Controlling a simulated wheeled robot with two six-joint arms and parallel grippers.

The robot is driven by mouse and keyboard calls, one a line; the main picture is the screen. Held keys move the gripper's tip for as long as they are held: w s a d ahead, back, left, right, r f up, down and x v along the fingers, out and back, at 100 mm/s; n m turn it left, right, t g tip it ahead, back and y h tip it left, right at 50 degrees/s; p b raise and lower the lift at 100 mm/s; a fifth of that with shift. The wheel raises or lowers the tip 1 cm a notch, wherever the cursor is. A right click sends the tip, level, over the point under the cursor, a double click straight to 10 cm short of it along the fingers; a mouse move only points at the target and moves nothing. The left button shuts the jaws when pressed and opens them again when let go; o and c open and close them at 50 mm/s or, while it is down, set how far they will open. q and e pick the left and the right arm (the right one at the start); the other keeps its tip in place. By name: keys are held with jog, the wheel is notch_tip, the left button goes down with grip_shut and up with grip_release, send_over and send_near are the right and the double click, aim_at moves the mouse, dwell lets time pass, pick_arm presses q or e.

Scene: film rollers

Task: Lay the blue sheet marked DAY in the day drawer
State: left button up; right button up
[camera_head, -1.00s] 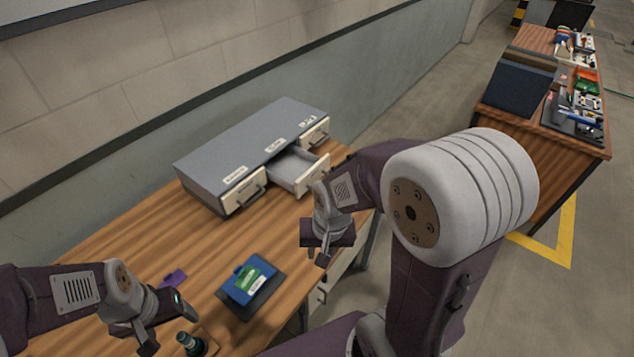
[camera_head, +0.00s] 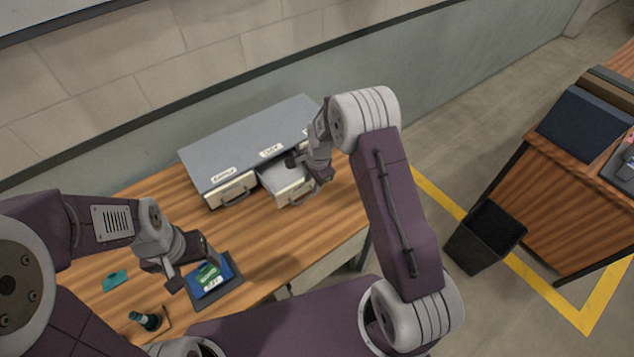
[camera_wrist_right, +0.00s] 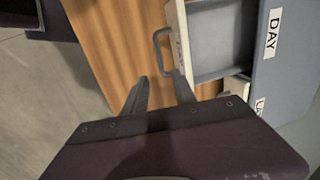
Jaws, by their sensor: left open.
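The blue sheet (camera_head: 222,275), with a green patch and a white label too small to read, lies on a dark pad (camera_head: 203,300) at the table's front. My left gripper (camera_head: 193,268) is open, at the sheet's left side and empty. The day drawer (camera_head: 291,187) is pulled out from the middle of the grey cabinet (camera_head: 245,135). Its DAY label (camera_wrist_right: 273,33), handle (camera_wrist_right: 158,52) and empty-looking inside (camera_wrist_right: 222,42) show in the right wrist view. My right gripper (camera_wrist_right: 160,90) is open and empty, just beside the handle; touching cannot be told.
A shut drawer (camera_head: 231,191) is left of the day drawer. A small teal tag (camera_head: 115,280) and a dark green stamp-like object (camera_head: 148,320) are at the table's left front. A black bin (camera_head: 485,238) stands on the floor at right.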

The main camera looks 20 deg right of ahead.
aim_at(306, 198)
jog(key=f, duration=0.2)
jog(key=a+f+p, duration=0.1)
jog(key=f, duration=0.2)
jog(key=w+f+p, duration=0.1)
jog(key=f, duration=0.1)
jog(key=shift+a+f, duration=0.25)
jog(key=shift+a, duration=0.1)
jog(key=shift+a+f, duration=0.3)
jog(key=shift+f, duration=0.1)
pick_arm(q)
jog(key=shift+s+a+r, duration=0.1)
jog(key=shift+a+r, duration=0.35)
jog(key=shift+r, duration=0.15)
jog(key=shift+s+a+r, duration=0.1)
jog(key=shift+a+r, duration=0.3)
jog(key=shift+r, duration=0.2)
pick_arm(e)
jog(key=shift+d, duration=0.1)
pick_arm(q)
jog(key=shift+w, duration=0.1)
pick_arm(e)
jog(key=shift+w, duration=0.1)
grip_shut()
pick_arm(q)
jog(key=shift+d, duration=0.1)
